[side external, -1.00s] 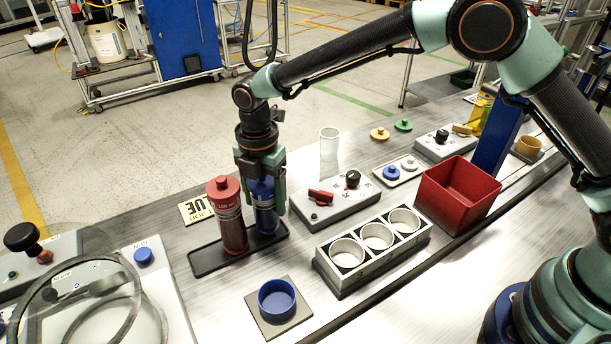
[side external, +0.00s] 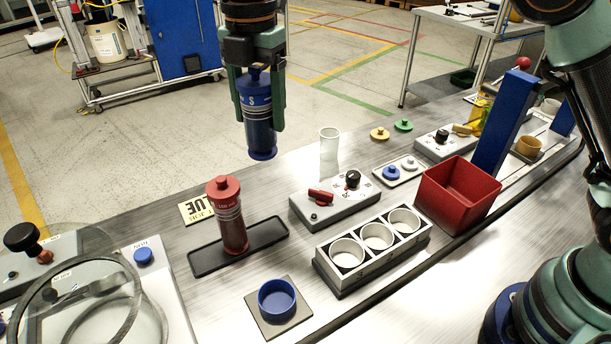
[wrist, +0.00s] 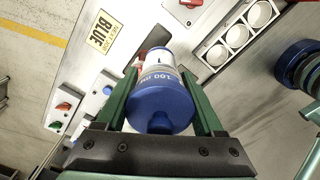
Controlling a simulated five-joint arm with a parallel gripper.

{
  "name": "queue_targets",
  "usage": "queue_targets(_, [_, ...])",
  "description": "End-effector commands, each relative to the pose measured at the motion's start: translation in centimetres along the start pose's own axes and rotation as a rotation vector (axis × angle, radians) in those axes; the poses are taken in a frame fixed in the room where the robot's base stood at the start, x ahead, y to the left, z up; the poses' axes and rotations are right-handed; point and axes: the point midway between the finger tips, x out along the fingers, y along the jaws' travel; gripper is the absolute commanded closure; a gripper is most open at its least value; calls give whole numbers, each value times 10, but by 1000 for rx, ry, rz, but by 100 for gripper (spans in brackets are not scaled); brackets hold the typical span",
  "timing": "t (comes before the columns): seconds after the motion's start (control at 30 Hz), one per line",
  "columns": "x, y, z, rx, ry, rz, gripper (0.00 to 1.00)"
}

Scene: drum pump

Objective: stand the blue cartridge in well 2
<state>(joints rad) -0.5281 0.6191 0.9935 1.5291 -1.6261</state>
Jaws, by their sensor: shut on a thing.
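The blue cartridge (side external: 259,125) is upright and held well above the table in the side view. It also fills the middle of the wrist view (wrist: 161,100). My gripper (side external: 253,115) is shut on it, with one green finger on each side. The block of three round wells (side external: 373,249) stands on the table, lower and to the right of the cartridge. Its wells look empty. The middle well (side external: 377,237) has a white rim. The block also shows at the top right of the wrist view (wrist: 239,36). I cannot read any well numbers.
A red cartridge (side external: 229,220) stands on the black tray (side external: 205,265). A red bin (side external: 458,195) stands right of the wells, a blue ring (side external: 277,300) in front.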

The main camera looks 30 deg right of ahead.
Motion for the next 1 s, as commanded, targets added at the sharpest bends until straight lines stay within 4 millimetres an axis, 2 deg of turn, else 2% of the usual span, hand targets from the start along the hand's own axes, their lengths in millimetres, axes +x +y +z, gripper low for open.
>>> queue_targets(0.17, [-17,-30,11,53,0,2,95])
queue_targets(0.43, [-32,-98,28,163,0,4,95])
queue_targets(0.7, [-28,-166,36,266,0,5,95])
queue_targets(0.83, [-22,-189,36,300,0,2,94])
queue_targets(1.0, [-17,-204,37,321,0,2,94])
